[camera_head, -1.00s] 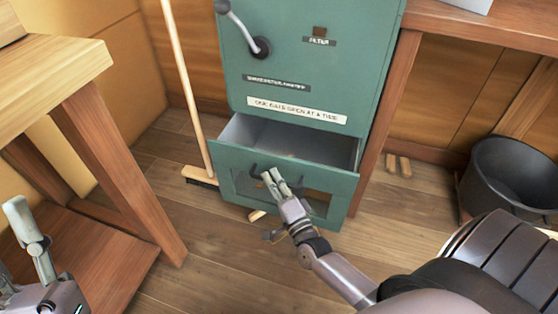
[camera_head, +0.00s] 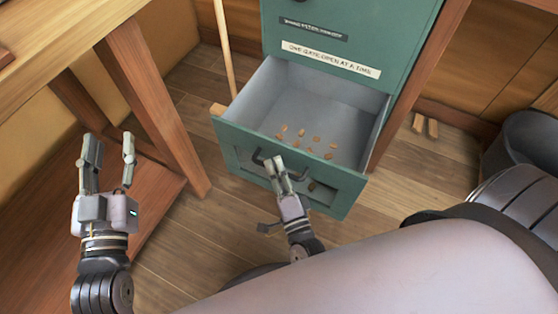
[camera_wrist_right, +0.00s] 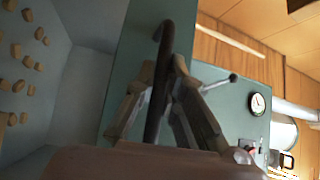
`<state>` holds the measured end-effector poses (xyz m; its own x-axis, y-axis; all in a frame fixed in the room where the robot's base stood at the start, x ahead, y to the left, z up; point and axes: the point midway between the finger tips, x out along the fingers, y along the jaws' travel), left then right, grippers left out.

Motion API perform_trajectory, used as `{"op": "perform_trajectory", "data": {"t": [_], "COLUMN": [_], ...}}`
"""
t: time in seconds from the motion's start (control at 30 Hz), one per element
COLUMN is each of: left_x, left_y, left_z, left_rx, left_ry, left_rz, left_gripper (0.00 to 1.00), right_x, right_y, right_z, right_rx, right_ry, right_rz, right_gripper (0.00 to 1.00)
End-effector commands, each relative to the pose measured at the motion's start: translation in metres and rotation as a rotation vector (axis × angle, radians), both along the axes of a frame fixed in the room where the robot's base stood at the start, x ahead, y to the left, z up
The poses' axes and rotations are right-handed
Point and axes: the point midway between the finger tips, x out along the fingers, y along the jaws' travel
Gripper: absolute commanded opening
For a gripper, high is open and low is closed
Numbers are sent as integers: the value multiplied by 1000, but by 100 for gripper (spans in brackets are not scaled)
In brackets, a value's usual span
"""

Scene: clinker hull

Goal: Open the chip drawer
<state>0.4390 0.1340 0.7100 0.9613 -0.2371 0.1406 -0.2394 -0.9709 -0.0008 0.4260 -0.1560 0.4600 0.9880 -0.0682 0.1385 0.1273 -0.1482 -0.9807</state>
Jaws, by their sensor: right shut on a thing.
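The chip drawer (camera_head: 235,140) is the green drawer at the bottom of the green cabinet (camera_head: 350,30). It stands well out, and several small wood chips (camera_head: 312,140) lie on its grey floor. My right gripper (camera_head: 277,165) is at the drawer's front, shut on the dark bar handle (camera_head: 298,175). In the right wrist view the handle (camera_wrist_right: 158,85) runs between the two fingers, and chips (camera_wrist_right: 18,70) show inside the drawer at the left. My left gripper (camera_head: 108,165) is open and empty, in the air at the left, apart from the drawer.
A wooden bench (camera_head: 150,110) stands at the left, near my left gripper. A broom handle (camera_head: 223,50) leans left of the cabinet. A dark bucket (camera_head: 520,140) and wood scraps (camera_head: 425,125) are on the floor at the right.

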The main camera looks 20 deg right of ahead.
Motion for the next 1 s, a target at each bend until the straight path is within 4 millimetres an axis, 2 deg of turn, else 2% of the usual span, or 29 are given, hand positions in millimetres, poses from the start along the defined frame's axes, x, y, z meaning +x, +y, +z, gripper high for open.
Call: {"op": "perform_trajectory", "data": {"t": [0.3, 0.33, 0.63, 1.0], "left_x": [0, 0, 0, 0], "left_y": [0, 0, 0, 0], "left_z": [0, 0, 0, 0], "left_rx": [0, 0, 0, 0], "left_ry": [1, 1, 1, 0], "left_rz": [0, 0, 1, -1], "left_gripper": [40, 40, 40, 40], "right_x": [-2, -2, -1, -6], "right_y": [0, 0, 0, 0], "right_z": [-3, -3, -1, -2], "right_rx": [-3, -3, -1, -1], "right_ry": [6, 6, 3, 2], "right_rz": [1, 1, 0, 1], "right_gripper": [0, 12, 31, 31]}}
